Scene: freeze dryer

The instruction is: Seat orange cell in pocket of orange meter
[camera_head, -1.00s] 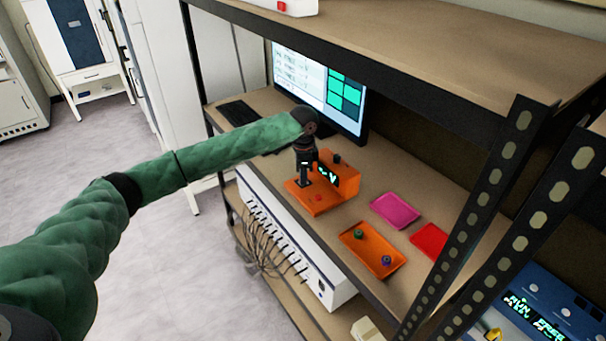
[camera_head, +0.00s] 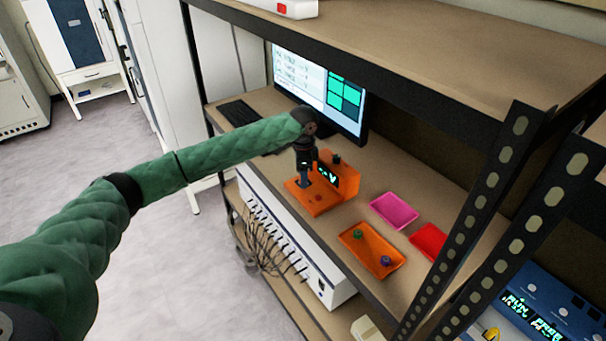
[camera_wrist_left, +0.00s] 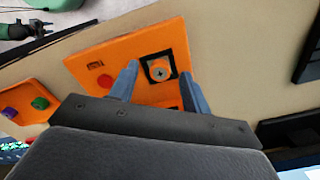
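The orange meter (camera_head: 325,199) stands on the shelf, with a dark display (camera_head: 326,174) on its upright part and a red button (camera_wrist_left: 105,81) on its flat base. In the left wrist view, the orange cell (camera_wrist_left: 159,70), with a round grey top marked by a cross, lies inside the black-edged square pocket (camera_wrist_left: 146,60) of the meter. My left gripper (camera_head: 304,183) is over the meter's base. In the left wrist view, its two blue-grey fingers (camera_wrist_left: 158,72) are apart, one on each side of the cell, with gaps visible. The cell's depth in the pocket is hard to judge.
An orange tray (camera_head: 352,255) with a green and a purple piece stands right of the meter. A magenta tray (camera_head: 394,211) and a red tray (camera_head: 429,243) lie beyond it. A monitor (camera_head: 320,85) and keyboard (camera_head: 240,112) stand behind. The upper shelf (camera_head: 400,50) overhangs.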

